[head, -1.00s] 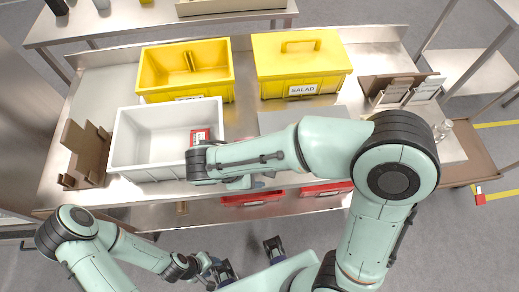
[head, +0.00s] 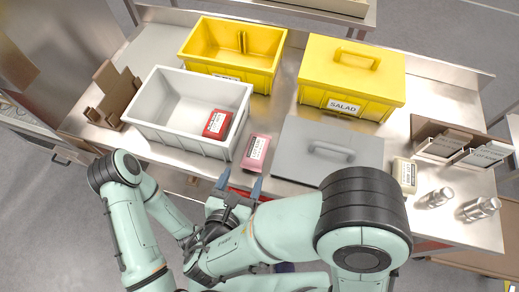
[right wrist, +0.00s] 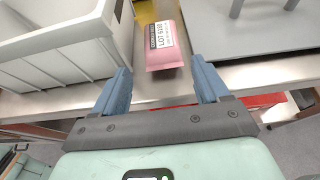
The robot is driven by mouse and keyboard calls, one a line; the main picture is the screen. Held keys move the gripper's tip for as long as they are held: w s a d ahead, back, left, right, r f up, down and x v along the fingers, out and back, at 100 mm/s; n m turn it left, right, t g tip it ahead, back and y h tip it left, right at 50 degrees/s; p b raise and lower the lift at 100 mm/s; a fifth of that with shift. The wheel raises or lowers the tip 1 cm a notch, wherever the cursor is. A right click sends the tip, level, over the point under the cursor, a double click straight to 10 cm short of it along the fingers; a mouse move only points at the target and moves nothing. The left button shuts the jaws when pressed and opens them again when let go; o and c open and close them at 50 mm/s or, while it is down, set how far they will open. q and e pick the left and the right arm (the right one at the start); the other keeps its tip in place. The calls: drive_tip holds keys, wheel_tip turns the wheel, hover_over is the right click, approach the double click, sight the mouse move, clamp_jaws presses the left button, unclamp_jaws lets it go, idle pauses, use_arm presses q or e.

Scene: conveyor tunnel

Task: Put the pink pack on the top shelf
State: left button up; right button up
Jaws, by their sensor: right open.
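The pink pack (head: 256,152), with a white printed label, lies on the steel bench top between the white bin and the grey lid. It also shows in the right wrist view (right wrist: 163,42), just beyond the fingertips. My right gripper (head: 239,185) is open and empty at the bench's front edge, its blue fingers pointing at the pack's near end without touching it. In the right wrist view the open fingers (right wrist: 160,72) stand on either side of the pack's line. My left arm comes in from the left; its gripper is hidden behind my right wrist. I cannot tell which surface is the top shelf.
The white bin (head: 147,128) holds a red pack (head: 217,124). A grey lid with handle (head: 295,140) lies right of the pink pack. Yellow bins (head: 205,66), one lidded and labelled SALAD (head: 345,104), stand behind. A cream pack (head: 405,172) and metal shakers (head: 478,208) are at right.

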sight(253, 157)
drive_tip(key=x, duration=1.1)
drive_tip(key=shift+d, duration=0.15)
drive_tip(key=shift+s, duration=0.1)
drive_tip(key=c, duration=1)
